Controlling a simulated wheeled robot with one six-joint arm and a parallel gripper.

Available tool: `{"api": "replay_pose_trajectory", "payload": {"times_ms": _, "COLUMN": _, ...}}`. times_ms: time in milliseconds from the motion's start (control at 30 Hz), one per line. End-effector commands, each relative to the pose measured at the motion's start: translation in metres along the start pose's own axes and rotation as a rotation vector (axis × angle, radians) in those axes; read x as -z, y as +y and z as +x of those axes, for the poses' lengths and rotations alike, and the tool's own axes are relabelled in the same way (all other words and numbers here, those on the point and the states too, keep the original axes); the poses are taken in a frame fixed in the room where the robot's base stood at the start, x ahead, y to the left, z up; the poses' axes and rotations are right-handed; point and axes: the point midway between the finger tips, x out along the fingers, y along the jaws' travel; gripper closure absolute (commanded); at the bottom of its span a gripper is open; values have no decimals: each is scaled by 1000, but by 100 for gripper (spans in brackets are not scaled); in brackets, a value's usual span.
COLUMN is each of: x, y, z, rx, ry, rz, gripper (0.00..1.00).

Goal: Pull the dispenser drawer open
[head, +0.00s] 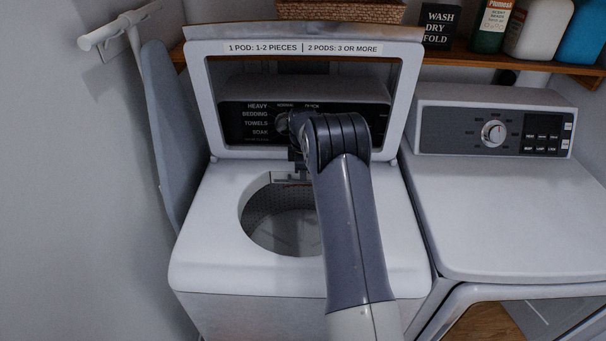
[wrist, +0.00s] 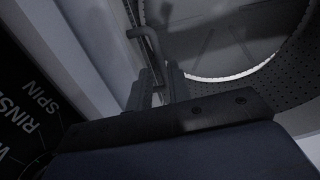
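The washer (head: 200,240) stands with its lid (head: 412,75) raised and its round tub (head: 275,225) open. The dispenser drawer (head: 292,178) seems to be the small part at the back rim of the opening, partly hidden by my arm. In the wrist view, a bent grey handle bar (wrist: 146,44) runs down toward my gripper (wrist: 158,90). The two fingers stand close on either side of the bar's near end. A narrow gap shows between them, but whether they press on the bar is unclear. In the head view my gripper (head: 299,165) is mostly hidden behind the wrist.
The control panel (head: 250,125) is right behind my wrist, framed by the raised lid. A dryer (head: 510,220) stands at the right. An ironing board (head: 168,130) leans at the left wall. A shelf (head: 540,64) with bottles runs above.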

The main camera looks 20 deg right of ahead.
Motion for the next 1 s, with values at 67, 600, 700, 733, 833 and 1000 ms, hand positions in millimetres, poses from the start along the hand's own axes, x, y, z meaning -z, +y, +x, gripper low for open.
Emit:
{"api": "replay_pose_trajectory", "payload": {"times_ms": 67, "x": 0, "y": 0, "z": 10, "rx": 2, "ry": -1, "rz": 0, "gripper": 81}}
{"api": "replay_pose_trajectory", "payload": {"times_ms": 600, "x": 0, "y": 0, "z": 27, "rx": -1, "ry": 0, "rz": 1, "gripper": 86}}
{"api": "replay_pose_trajectory", "payload": {"times_ms": 700, "x": 0, "y": 0, "z": 26, "rx": -1, "ry": 0, "rz": 1, "gripper": 94}}
{"api": "replay_pose_trajectory", "payload": {"times_ms": 733, "x": 0, "y": 0, "z": 26, "rx": -1, "ry": 0, "rz": 1, "gripper": 97}}
{"api": "replay_pose_trajectory", "payload": {"times_ms": 833, "x": 0, "y": 0, "z": 26, "rx": -1, "ry": 0, "rz": 1, "gripper": 100}}
{"api": "replay_pose_trajectory", "payload": {"times_ms": 1000, "x": 0, "y": 0, "z": 26, "rx": -1, "ry": 0, "rz": 1, "gripper": 100}}
